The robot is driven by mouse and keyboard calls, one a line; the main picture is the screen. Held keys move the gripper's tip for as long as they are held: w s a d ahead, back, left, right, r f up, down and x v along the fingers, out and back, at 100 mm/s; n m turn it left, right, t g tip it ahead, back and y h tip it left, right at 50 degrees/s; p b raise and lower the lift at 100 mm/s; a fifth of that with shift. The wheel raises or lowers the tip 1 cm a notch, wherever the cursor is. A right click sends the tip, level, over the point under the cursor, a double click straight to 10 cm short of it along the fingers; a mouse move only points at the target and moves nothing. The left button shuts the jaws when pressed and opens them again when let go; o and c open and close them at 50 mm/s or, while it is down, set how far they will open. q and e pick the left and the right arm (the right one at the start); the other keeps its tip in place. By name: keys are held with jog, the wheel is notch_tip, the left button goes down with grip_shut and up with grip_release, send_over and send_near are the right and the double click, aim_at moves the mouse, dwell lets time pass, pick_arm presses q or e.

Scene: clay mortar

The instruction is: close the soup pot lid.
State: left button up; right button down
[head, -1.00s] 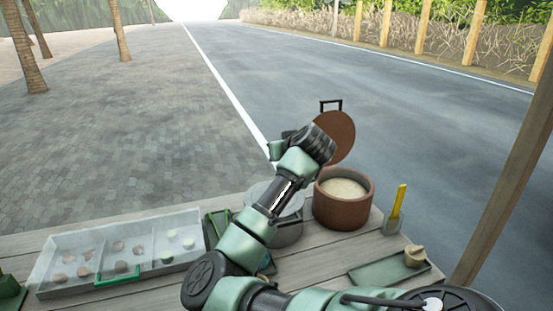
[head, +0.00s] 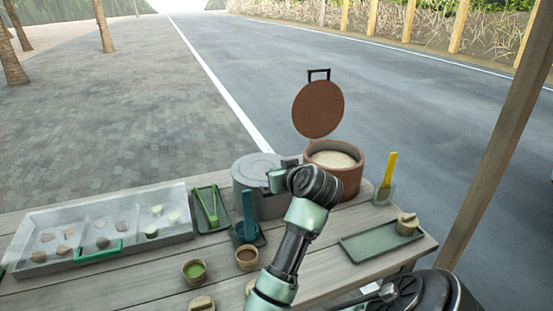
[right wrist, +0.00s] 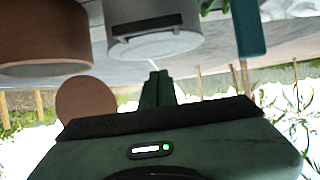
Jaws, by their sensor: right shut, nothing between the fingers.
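The brown soup pot (head: 347,184) stands on the table with pale contents showing. Its round brown lid (head: 318,109) is open, tilted up steeply behind the pot with a black handle at the top. My right gripper (head: 274,181) is in front of the grey pot's right side, left of the brown pot and apart from the lid. In the right wrist view its fingers (right wrist: 157,88) are together and empty. That view looks upside down, with the brown pot (right wrist: 45,42) at upper left and the lid (right wrist: 85,100) below it. My left gripper is out of view.
A grey pot (head: 247,177) with its lid on stands left of the brown pot. A clear-covered food tray (head: 180,239) is at left. Green tongs (head: 206,205), a blue utensil (head: 249,229), small cups and a green tray (head: 370,249) stand nearby.

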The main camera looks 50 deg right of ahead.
dwell(0.5)
jog(key=v, duration=0.7)
jog(key=shift+s+a, duration=0.2)
jog(key=shift+s, duration=0.15)
jog(key=shift+r, duration=0.1)
